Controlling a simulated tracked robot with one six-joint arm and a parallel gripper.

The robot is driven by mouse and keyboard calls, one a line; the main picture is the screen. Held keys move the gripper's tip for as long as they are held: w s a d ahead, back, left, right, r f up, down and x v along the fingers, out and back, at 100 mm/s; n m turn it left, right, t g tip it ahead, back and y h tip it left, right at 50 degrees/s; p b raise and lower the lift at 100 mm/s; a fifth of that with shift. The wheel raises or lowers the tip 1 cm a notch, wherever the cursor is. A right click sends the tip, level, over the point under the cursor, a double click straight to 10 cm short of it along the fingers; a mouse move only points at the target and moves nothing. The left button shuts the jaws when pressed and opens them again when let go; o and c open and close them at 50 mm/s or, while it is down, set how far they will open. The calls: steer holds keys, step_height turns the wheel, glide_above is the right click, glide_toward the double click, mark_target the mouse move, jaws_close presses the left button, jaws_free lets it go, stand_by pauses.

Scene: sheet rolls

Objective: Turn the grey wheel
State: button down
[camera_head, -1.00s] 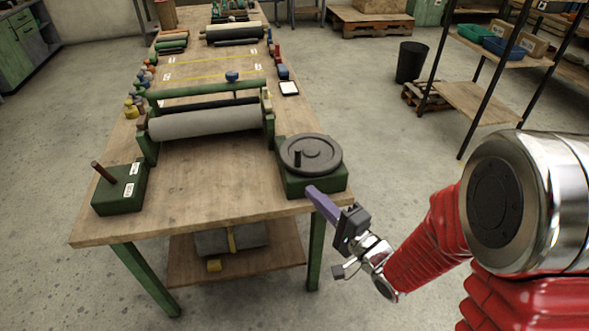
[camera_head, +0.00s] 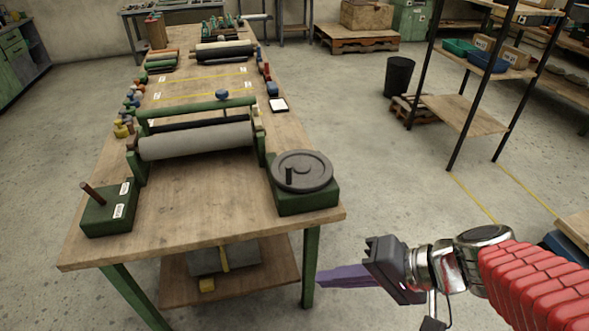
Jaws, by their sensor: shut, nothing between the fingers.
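The grey wheel (camera_head: 306,172) lies flat on top of a green block (camera_head: 302,201) at the front right of the wooden table. The fingers point left, toward the table's front right leg.
A grey roller (camera_head: 196,141) in a green frame stands left of the wheel. A green block with a brown lever (camera_head: 109,208) sits at the front left. The table's front right corner (camera_head: 335,213) and green leg (camera_head: 311,268) are near my fingers.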

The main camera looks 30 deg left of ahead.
steer(key=d+r+t+h, duration=0.1)
steer(key=d+t+h, duration=0.1)
steer(key=d, duration=0.6)
steer(key=w+d+r+m+t+h, duration=0.1)
steer(key=d+r+t+h, duration=0.1)
steer(key=d+h, duration=0.3)
steer(key=d+r+m+t+h, duration=0.1)
steer(key=d+t+h, duration=0.1)
steer(key=d, duration=1)
steer(key=shift+w+r+t+h, duration=0.3)
steer(key=shift+w+h, duration=0.1)
steer(key=shift+h, duration=0.3)
steer(key=shift+f, duration=0.1)
